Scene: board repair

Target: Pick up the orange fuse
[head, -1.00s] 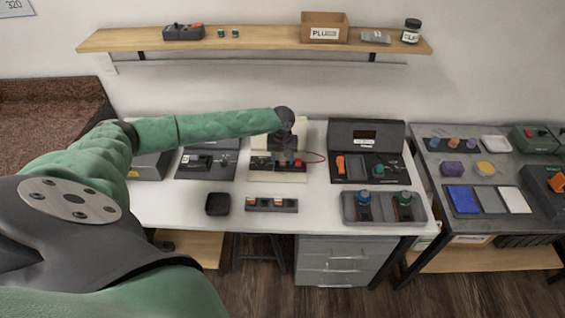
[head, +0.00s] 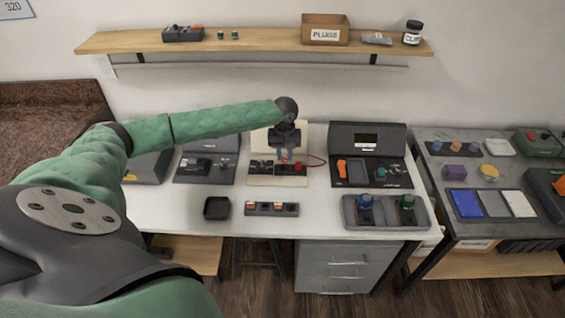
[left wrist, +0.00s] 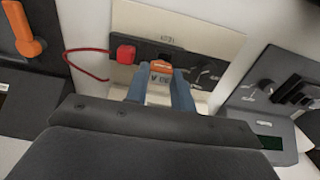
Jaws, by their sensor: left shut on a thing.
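My left gripper (head: 285,155) is over the board (head: 265,180) in the middle of the white table. Its blue-grey fingers are shut on the small orange fuse (left wrist: 161,68). In the left wrist view the fuse's orange top and pale lower part show between the fingertips. Behind it is the board's dark strip with a red block (left wrist: 126,54) and a red wire loop (left wrist: 85,66). The fingers hide part of the strip. I cannot tell exactly how far the fuse is above the board. My right gripper is not in view.
A small rack (head: 271,209) with orange-and-pale parts and a black dish (head: 217,208) lie in front. A tester with an orange lever (head: 342,168) stands right, a dark panel (head: 207,168) left. A grey tray (head: 352,222) is at front right. A shelf (head: 265,43) runs above.

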